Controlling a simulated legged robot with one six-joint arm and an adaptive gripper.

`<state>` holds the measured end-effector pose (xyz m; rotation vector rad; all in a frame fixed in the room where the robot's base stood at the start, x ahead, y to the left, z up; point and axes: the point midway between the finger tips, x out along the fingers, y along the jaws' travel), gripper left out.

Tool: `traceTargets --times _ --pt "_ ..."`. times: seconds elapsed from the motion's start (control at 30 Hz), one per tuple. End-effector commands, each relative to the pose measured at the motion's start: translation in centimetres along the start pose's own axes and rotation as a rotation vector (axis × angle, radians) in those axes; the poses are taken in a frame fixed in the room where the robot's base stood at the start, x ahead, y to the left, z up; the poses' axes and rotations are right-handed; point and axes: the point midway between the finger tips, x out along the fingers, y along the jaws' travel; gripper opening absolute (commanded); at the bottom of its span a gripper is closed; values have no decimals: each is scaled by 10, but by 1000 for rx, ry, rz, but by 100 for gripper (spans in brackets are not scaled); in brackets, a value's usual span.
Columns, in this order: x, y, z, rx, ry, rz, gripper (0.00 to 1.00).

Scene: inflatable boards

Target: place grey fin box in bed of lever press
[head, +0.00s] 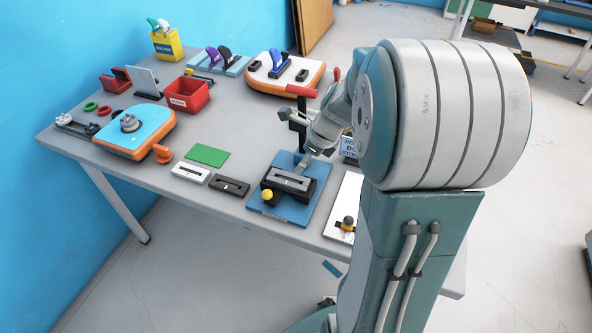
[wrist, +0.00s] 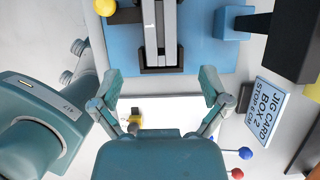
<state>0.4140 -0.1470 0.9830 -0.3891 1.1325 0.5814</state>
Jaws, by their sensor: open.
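The lever press has a blue base (head: 318,192), a black post and a red handle (head: 302,91). A long grey fin box (head: 290,181) lies in its black bed; in the wrist view the grey fin box (wrist: 160,30) lies lengthwise, with a black end block (wrist: 161,57) at its near end. A yellow knob (head: 267,195) sits beside the bed. My gripper (head: 302,136) is open above the press. In the wrist view my gripper (wrist: 161,80) has its fingers wide apart, with nothing between them, short of the bed's near end.
A white fin box (head: 190,172), a black fin box (head: 229,187) and a green pad (head: 208,156) lie left of the press. A jig card (wrist: 263,112) stands close on the right. A white plate (head: 343,205), red bin (head: 187,94) and boards share the table.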

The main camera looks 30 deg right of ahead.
Motion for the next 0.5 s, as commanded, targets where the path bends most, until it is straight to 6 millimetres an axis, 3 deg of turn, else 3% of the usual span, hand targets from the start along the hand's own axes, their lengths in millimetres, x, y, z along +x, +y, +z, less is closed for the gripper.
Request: traceTargets --times 0.1,0.33,0.43,0.5 --pt "-20 -1 0 1 -1 -3 96" --pt "-36 5 3 -46 3 -4 96" --pt "-46 24 13 -229 17 -16 96" --pt "-57 46 22 -439 36 -29 96"
